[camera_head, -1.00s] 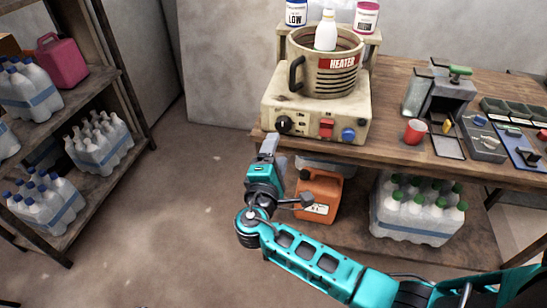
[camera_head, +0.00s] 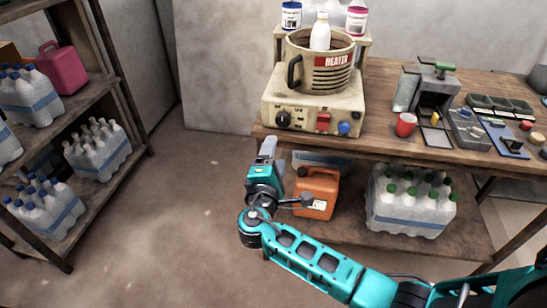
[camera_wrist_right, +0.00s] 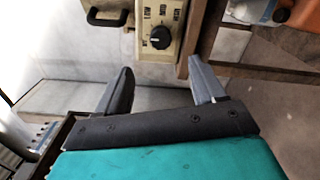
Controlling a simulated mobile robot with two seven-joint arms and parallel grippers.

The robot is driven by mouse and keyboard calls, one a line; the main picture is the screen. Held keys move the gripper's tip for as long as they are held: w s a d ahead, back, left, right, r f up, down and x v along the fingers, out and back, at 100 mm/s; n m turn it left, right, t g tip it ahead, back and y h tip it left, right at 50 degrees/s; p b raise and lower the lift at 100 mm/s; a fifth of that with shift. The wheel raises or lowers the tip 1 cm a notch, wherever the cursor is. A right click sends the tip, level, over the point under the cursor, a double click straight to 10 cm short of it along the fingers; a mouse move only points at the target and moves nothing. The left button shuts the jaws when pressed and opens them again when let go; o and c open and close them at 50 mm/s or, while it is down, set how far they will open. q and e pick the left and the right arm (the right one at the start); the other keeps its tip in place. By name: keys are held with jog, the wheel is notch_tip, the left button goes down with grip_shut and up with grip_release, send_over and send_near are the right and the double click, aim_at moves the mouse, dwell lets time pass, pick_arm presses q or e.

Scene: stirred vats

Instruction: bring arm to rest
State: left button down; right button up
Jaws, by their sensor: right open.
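My right arm comes in from the lower right in the head view. Its gripper (camera_head: 267,150) is in front of the left end of the workbench, below the heater unit, and holds nothing. In the right wrist view the two fingers of the gripper (camera_wrist_right: 162,88) stand wide apart with nothing between them. The heater's control box and black knob show beyond the fingertips there. My left gripper is not in view.
The workbench (camera_head: 385,140) carries a heater box (camera_head: 285,105) with a vat (camera_head: 300,75) holding a white bottle. An orange canister (camera_head: 318,190) and bottle pack (camera_head: 410,210) sit underneath. Shelving stands left; the floor between is clear.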

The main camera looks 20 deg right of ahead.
dwell(0.3)
jog(key=s+a+f+m+g+y, duration=0.2)
jog(key=s+f+m+g+y, duration=0.2)
jog(key=s+f+y, duration=0.55)
jog(key=s+f+m+y, duration=0.2)
jog(key=s+f+m, duration=0.2)
jog(key=s+m, duration=0.4)
jog(key=shift+s+a+f, duration=0.15)
jog(key=shift+s+a, duration=0.15)
jog(key=shift+s, duration=2.1)
